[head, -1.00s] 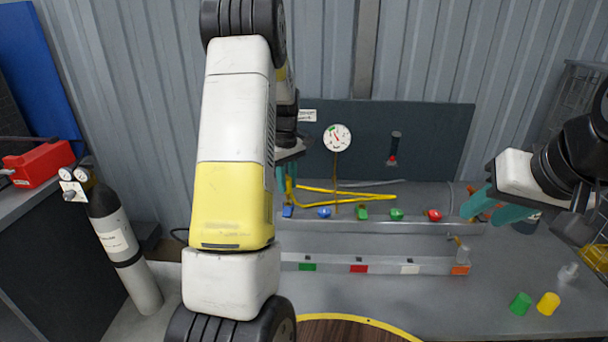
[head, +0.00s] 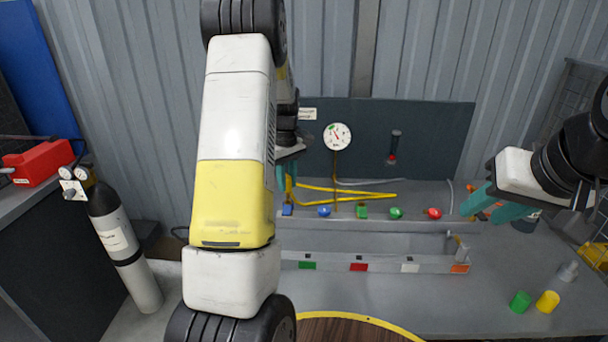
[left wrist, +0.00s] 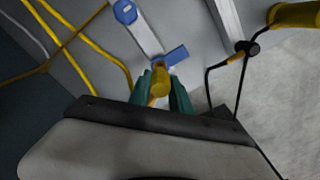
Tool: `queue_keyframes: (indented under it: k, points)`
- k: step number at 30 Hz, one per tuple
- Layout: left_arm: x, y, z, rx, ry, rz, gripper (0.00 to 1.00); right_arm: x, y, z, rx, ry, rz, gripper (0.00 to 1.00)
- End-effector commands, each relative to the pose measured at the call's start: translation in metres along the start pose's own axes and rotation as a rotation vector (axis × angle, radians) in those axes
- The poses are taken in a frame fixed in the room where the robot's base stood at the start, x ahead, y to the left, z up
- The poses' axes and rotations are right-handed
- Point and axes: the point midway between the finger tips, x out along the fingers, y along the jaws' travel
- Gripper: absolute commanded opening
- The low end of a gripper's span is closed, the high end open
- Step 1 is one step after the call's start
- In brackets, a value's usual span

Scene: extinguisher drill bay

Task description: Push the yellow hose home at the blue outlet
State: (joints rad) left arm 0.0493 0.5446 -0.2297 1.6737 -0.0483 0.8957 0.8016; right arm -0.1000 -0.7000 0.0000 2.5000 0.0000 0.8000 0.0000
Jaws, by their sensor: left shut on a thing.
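My left gripper (left wrist: 166,92) is shut on the end of the yellow hose (left wrist: 160,82). The teal fingers sit on either side of the hose end. The hose end points toward the blue outlet plate (left wrist: 171,56), and a small brass-coloured part shows between them. I cannot tell whether the hose is seated. In the head view the blue outlet plate (head: 287,210) is just below my left gripper (head: 286,184), which my own arm partly hides. The yellow hose (head: 350,192) loops over the bench to the right. My right gripper (head: 492,208) is open, at the bench's right.
A blue knob (head: 324,212), green knob (head: 396,213) and red knob (head: 434,213) line the ledge. A gauge (head: 337,136) stands behind. A green cap (head: 520,302) and yellow cap (head: 547,301) are at front right. A gas cylinder (head: 124,250) stands left.

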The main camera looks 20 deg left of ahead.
Motion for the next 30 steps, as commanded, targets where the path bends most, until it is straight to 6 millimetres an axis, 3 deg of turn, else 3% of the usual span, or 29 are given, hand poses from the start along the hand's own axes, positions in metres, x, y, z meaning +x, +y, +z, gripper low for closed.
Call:
queue_keyframes:
  k: [30]
  points:
    - [0.024,0.000,0.000,0.000,0.000,0.000,0.00,0.000,0.000,0.000,0.000,0.000,0.000,0.36]
